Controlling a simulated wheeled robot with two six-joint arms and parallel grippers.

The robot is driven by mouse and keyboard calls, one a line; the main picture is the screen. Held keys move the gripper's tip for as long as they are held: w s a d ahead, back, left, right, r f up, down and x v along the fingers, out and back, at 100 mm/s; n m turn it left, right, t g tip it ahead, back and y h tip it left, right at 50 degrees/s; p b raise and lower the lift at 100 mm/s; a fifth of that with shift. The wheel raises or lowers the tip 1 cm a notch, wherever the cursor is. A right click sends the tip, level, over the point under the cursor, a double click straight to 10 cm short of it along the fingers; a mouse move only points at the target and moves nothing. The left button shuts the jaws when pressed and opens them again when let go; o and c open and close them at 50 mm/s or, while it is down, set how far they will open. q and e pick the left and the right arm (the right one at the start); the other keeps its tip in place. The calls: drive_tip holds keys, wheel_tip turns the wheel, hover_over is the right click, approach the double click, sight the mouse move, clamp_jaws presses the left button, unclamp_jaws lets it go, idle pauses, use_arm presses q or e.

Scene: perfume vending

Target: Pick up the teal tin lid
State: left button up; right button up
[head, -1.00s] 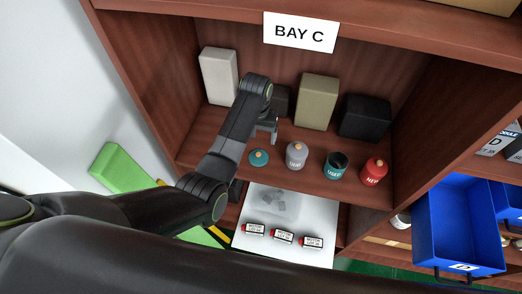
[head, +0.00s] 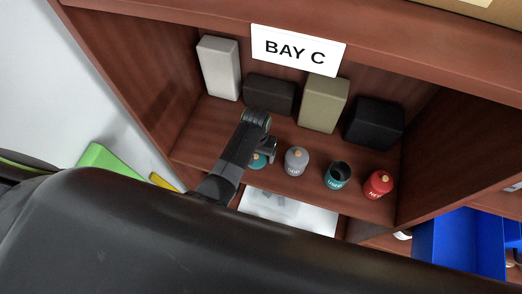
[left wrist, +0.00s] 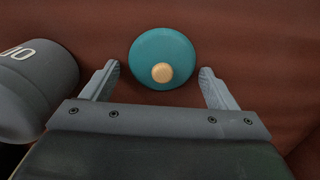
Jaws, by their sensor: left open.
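The teal tin lid (left wrist: 150,47) is a round disc with a tan knob, lying on the brown shelf. In the left wrist view my left gripper (left wrist: 160,85) is open, with one finger on each side of the lid's near part. I cannot tell how high the fingers are above the shelf. In the head view the lid (head: 257,161) is partly hidden by my left gripper (head: 268,149). An open teal tin (head: 337,176) stands upright further right on the shelf. My right gripper is not in view.
A grey tin (head: 296,161) stands close beside the lid, and a red tin (head: 378,185) is at the right. Several boxes, including an olive one (head: 324,104), stand behind. A white surface (head: 290,212) lies below the shelf edge, and a blue bin (head: 470,245) is at lower right.

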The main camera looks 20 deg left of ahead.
use_arm(q)
drive_tip(key=shift+s, duration=0.15)
drive_tip(key=shift+s+a+r, duration=0.1)
drive_tip(key=shift+s+r, duration=0.05)
drive_tip(key=shift+s, duration=0.25)
drive_tip(key=shift+c, duration=4.7)
drive_tip(key=c, duration=0.3)
drive_tip(key=shift+s, duration=0.1)
drive_tip(key=shift+c, duration=0.3)
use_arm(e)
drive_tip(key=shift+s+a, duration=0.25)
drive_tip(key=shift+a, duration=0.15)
